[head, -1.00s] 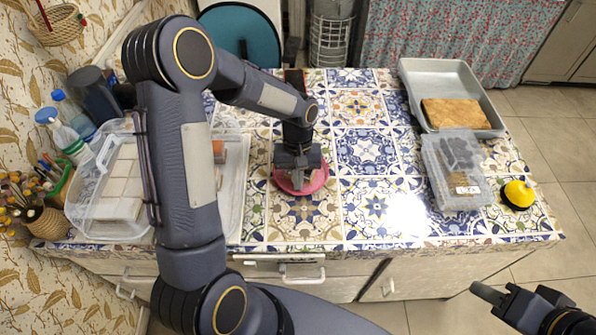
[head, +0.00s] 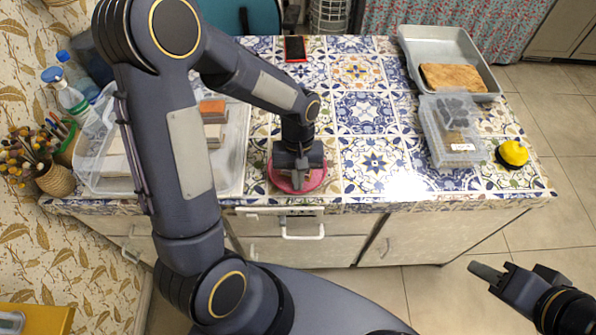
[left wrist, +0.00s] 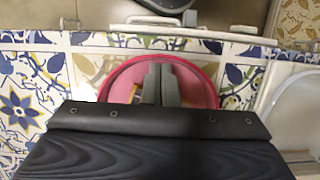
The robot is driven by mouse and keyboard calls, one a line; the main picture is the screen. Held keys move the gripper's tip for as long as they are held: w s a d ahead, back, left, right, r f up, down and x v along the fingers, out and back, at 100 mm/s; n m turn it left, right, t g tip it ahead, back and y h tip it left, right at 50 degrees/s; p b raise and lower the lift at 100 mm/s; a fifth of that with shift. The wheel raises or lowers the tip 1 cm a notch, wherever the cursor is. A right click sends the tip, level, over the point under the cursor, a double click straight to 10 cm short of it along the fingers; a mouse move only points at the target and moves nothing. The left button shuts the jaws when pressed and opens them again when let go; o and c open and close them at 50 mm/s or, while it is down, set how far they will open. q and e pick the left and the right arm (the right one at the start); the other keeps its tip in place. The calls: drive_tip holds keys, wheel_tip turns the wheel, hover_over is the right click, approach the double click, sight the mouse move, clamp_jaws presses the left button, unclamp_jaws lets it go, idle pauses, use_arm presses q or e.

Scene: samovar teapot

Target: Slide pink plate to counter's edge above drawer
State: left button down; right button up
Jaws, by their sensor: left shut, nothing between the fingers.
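The round pink plate (head: 318,180) lies on the tiled counter (head: 375,165), close to the front edge and above the drawer (head: 285,222) with its white handle. It also shows in the left wrist view (left wrist: 208,88), its rim close to the counter edge. My left gripper (head: 296,182) points down inside the plate's rim, fingers shut with nothing between them. In the left wrist view its fingers (left wrist: 160,82) reach over the plate; whether they touch it I cannot tell. My right gripper (head: 487,272) is off the counter at lower right; its jaw opening is unclear.
A clear tray (head: 232,165) with small blocks stands left of the plate, partly behind my arm. A phone-like object (head: 295,48) lies at the back. The middle tiles are clear.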

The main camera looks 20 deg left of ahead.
idle(0.3)
use_arm(q)
drive_tip(key=p+v, duration=0.8)
drive_tip(key=v, duration=0.2)
drive_tip(key=s+r+m+t+h, duration=0.2)
drive_tip(key=s+r+t, duration=0.6)
drive_tip(key=s+r, duration=0.5)
drive_tip(key=shift+s+a+r+m+h, duration=0.3)
drive_tip(key=shift+s+a+r+m, duration=0.15)
drive_tip(key=shift+r+m, duration=0.4)
